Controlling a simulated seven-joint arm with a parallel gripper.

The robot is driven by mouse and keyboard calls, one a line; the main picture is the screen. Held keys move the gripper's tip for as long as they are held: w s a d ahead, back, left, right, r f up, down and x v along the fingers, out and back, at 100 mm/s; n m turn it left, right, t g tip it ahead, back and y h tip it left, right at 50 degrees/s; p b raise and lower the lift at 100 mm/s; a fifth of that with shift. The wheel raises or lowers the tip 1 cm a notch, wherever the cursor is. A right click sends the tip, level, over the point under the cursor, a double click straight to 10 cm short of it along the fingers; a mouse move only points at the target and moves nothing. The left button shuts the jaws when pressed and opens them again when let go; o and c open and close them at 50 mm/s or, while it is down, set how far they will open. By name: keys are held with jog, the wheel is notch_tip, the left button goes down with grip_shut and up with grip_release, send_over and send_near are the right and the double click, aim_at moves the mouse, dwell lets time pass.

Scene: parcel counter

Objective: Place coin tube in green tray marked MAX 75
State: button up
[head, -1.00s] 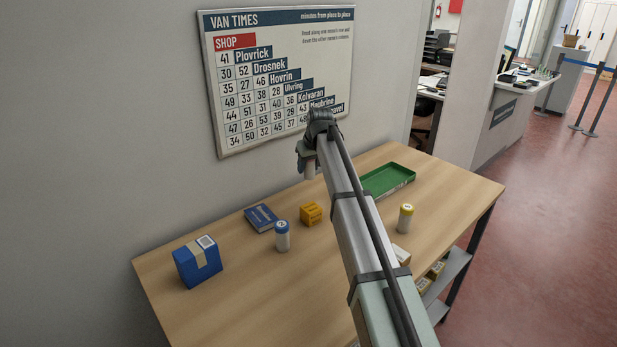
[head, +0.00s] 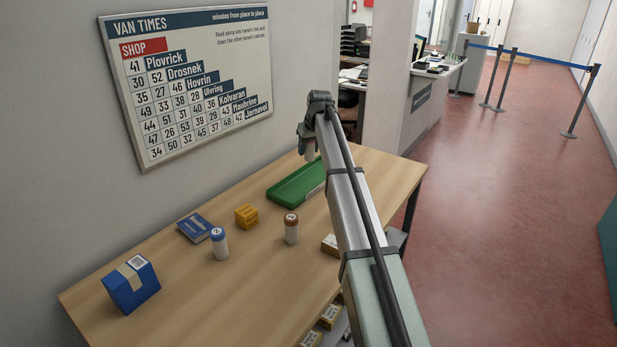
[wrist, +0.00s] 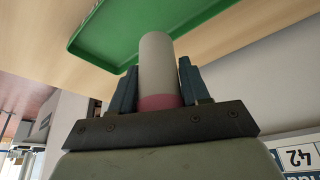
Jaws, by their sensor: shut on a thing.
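My gripper (head: 309,148) is shut on a pale coin tube (wrist: 157,65) with a pink-red end, which sits between the fingers in the wrist view. In the head view the tube (head: 310,156) hangs roughly upright, above the far end of the green tray. The green tray (head: 290,193) lies on the counter near its back edge and looks empty. In the wrist view the tray (wrist: 110,40) lies beyond the tube's free end; a gap or contact cannot be told.
On the wooden counter (head: 260,280) stand a blue-capped tube (head: 219,243), a brown-capped tube (head: 291,228), an orange box (head: 246,216), a blue book (head: 195,228) and a blue parcel (head: 131,284). A small carton (head: 329,244) is partly behind my arm. The wall is close behind.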

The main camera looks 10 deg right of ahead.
aim_at(314, 151)
jog(key=shift+w+d+r, duration=0.15)
jog(key=shift+w+d, duration=0.3)
jog(key=shift+w, duration=0.05)
jog(key=n, duration=0.1)
jog(key=a+n+y, duration=0.1)
jog(key=shift+a+r+n+g, duration=0.1)
jog(key=shift+n+g, duration=0.2)
jog(key=shift+f+n, duration=0.2)
jog(key=shift+n, duration=0.1)
jog(key=shift+f, duration=4.85)
jog(key=shift+f, duration=0.1)
jog(key=o, duration=1.2)
jog(key=v, duration=1.2)
